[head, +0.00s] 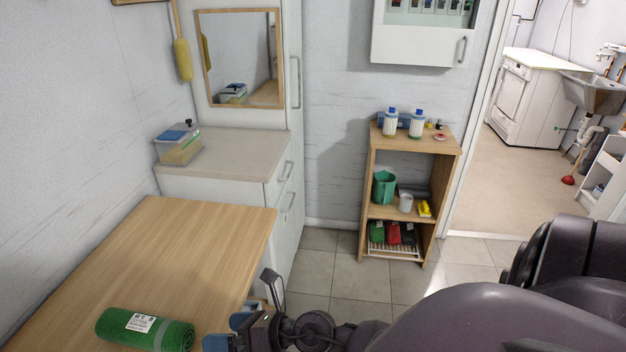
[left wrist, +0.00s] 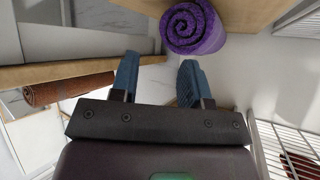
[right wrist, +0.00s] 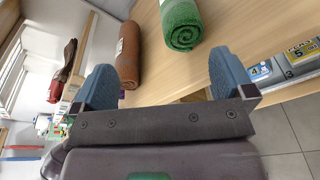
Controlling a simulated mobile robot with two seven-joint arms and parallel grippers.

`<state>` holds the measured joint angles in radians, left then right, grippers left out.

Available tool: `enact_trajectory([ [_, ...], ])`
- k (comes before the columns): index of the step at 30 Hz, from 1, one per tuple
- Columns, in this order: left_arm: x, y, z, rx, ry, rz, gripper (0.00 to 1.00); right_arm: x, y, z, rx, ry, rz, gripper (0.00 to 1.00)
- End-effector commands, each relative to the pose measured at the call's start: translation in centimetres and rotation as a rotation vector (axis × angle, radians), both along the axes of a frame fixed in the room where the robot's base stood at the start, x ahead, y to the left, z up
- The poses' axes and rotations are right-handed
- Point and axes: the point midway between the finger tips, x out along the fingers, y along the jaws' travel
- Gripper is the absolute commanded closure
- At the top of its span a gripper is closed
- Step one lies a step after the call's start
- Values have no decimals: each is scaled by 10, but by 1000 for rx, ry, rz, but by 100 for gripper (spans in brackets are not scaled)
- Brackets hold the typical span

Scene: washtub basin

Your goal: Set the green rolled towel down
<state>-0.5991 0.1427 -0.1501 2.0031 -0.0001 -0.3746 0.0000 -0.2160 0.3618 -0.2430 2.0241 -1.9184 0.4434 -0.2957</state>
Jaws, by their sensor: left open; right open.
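The green rolled towel (head: 145,330) lies on its side on the wooden table at the lower left, with a white label facing up. It also shows in the right wrist view (right wrist: 181,24), resting on the wood beyond the fingertips. My right gripper (head: 228,331) is open and empty, to the right of the towel and apart from it; its blue fingers show in the right wrist view (right wrist: 163,80). My left gripper (left wrist: 158,74) is open and empty in the left wrist view, with its fingertips below a purple rolled towel (left wrist: 193,28). It is outside the head view.
The wooden table (head: 170,240) is bare behind the green towel. A brown rolled towel (right wrist: 128,55) lies beside the green one in the right wrist view. A small shelf unit (head: 411,165) with bottles and cups stands against the back wall. A counter (head: 230,158) holds a clear box.

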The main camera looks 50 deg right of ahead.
Motion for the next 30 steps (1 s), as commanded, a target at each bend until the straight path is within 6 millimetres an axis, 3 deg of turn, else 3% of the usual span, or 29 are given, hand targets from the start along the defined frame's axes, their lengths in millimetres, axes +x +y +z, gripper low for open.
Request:
enact_trajectory([
  [7, 6, -1, 3, 0, -11, -4, 57, -14, -24, 5, 551, 171, -231, 0],
  [13, 7, -1, 3, 0, -13, -4, 57, -27, -56, -10, 980, 332, -456, 0],
  [21, 3, 0, 1, 0, -5, -2, 57, -60, -94, -57, 1525, 579, -800, 0],
  [30, -2, 0, -1, 1, 4, 1, 57, -113, -105, -115, 2022, 860, -1151, 0],
])
